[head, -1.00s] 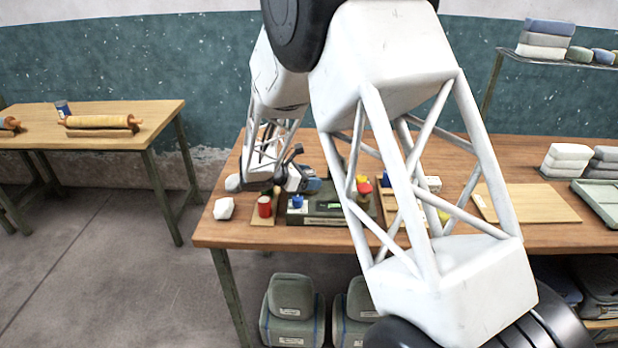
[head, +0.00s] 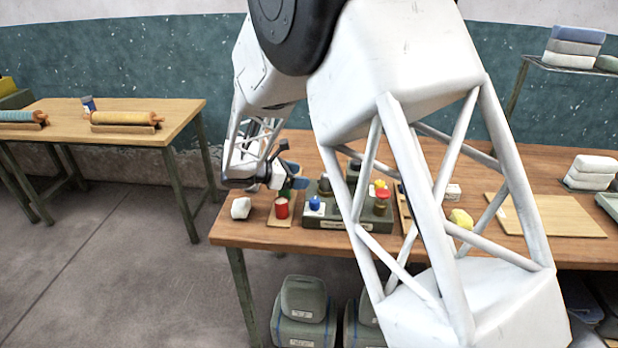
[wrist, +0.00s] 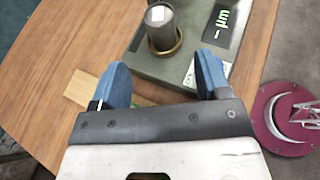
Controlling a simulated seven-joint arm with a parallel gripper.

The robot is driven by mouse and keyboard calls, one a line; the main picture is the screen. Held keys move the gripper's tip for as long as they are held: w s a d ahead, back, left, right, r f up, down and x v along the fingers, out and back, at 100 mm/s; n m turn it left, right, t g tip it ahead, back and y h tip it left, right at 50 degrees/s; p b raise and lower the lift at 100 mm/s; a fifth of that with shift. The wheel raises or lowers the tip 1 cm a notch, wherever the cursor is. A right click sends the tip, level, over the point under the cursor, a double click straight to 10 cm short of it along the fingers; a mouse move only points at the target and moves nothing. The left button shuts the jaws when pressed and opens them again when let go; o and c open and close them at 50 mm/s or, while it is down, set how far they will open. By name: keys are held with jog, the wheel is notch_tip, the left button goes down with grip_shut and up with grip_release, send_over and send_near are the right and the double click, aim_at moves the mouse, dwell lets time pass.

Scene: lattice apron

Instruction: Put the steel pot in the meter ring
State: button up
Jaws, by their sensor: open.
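The pot also shows as a small dark cylinder in the head view (head: 325,184). My gripper (wrist: 160,78) is open, with its two blue fingers wide apart and nothing between them. It is apart from the pot, on the near side of it in the wrist view. In the head view my gripper (head: 285,175) is left of the meter.
A red pot (head: 282,208) stands on a small wooden board left of the meter. A white block (head: 241,208) lies near the table's left edge. A blue item (head: 314,203) and a red one (head: 383,195) are by the meter. My arm hides part of the table.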

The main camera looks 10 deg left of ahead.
jog(key=shift+v, duration=0.8)
jog(key=s+d+r+m+g+y, duration=0.3)
jog(key=s+d+r+m, duration=0.3)
jog(key=s+d, duration=0.45)
jog(key=s+d+r+m+g+y, duration=0.25)
jog(key=s+d+r+m, duration=0.35)
jog(key=d, duration=0.7)
jog(key=s+d+m+y, duration=0.2)
jog(key=s+m, duration=0.2)
jog(key=s, duration=0.4)
jog(key=s+d+r+m+t+y, duration=0.1)
jog(key=s+d+m+y, duration=0.1)
jog(key=s, duration=0.6)
jog(key=s+d+r+m+y, duration=0.1)
jog(key=s+d+m, duration=0.3)
jog(key=s, duration=0.5)
jog(key=shift+d+r+m+t+y, duration=0.15)
jog(key=shift+m+t+y, duration=0.2)
jog(key=shift+m+y, duration=0.5)
